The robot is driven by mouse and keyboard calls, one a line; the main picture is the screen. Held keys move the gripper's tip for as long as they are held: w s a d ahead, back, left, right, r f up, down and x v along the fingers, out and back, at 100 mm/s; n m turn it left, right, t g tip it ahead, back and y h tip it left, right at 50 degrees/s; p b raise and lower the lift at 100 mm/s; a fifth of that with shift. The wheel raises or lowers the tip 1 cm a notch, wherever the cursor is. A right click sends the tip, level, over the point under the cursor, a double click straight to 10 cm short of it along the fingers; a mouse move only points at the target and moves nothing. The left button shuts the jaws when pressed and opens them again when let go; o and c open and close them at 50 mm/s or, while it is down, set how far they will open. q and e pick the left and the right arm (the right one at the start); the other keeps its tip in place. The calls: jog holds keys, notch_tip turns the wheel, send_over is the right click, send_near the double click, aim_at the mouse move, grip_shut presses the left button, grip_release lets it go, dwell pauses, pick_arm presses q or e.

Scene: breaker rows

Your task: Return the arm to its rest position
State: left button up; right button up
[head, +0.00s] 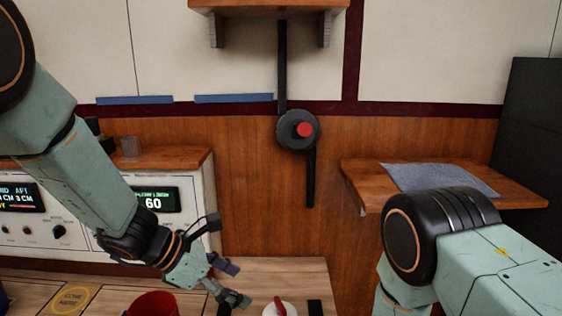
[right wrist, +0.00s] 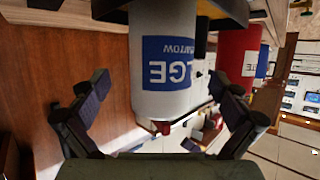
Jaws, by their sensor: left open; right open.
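My left arm comes in from the left in the head view. Its gripper (head: 232,283) is open and empty, low over the wooden table (head: 295,268), between a red cup (head: 154,304) and a white round thing with a red handle (head: 280,308). My right arm (head: 450,245) is bent at the lower right; its gripper is outside the head view. In the right wrist view the right gripper (right wrist: 163,97) is open. A white cylinder with a blue label (right wrist: 165,65) shows between and beyond its fingers, with gaps at both sides.
A black round hub with a red knob (head: 297,130) and black bars is on the wall. A wooden shelf with a grey-blue cloth (head: 440,180) is at right. Panels with displays (head: 153,201) stand at left. A red cylinder (right wrist: 238,52) shows in the wrist view.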

aim_at(280, 304)
jog(key=v, duration=0.7)
jog(key=x, duration=1.2)
jog(key=shift+a, duration=0.1)
pick_arm(q)
jog(key=x, duration=1.2)
jog(key=shift+s+a, duration=0.1)
pick_arm(e)
jog(key=shift+s, duration=0.15)
pick_arm(q)
jog(key=shift+f, duration=0.1)
jog(key=shift+m+g+h, duration=0.3)
jog(key=shift+m+g, duration=0.8)
jog(key=shift+m, duration=0.3)
pick_arm(e)
jog(key=shift+r, duration=0.1)
pick_arm(q)
jog(key=v, duration=0.7)
jog(key=shift+w, duration=0.25)
